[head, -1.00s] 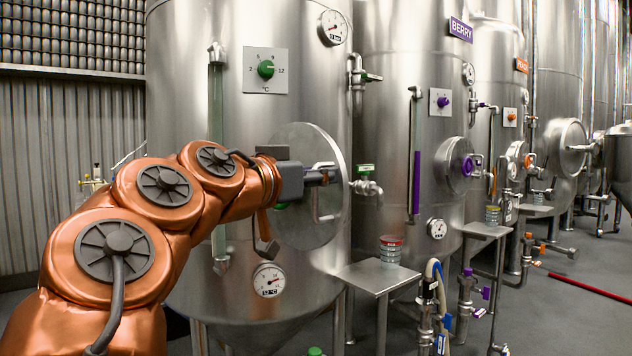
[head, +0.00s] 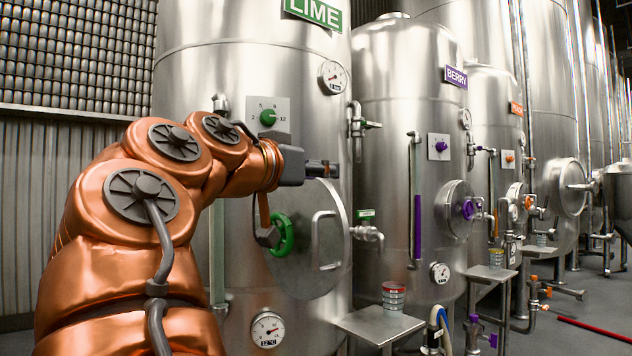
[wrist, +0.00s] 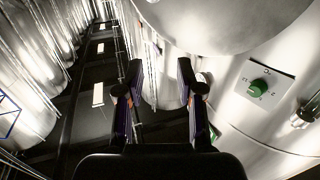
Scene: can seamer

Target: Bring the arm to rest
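My gripper (head: 325,170) is at the end of my copper arm, in front of the lime tank (head: 240,70) in the head view. It is level with the upper edge of the round hatch and left of the tap with the green handle (head: 367,213). In the wrist view my gripper (wrist: 159,88) has its two fingers spread apart with nothing between them. The green hatch wheel (head: 283,235) and the hatch (head: 325,255) are beside and below the gripper. A green dial (head: 267,117) sits above it and also shows in the wrist view (wrist: 258,88).
A stack of cans (head: 393,297) stands on a small steel table (head: 360,326) at lower middle. Berry (head: 405,100) and orange-labelled (head: 490,100) tanks stand to the right. A red bar (head: 600,328) lies on the floor at right.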

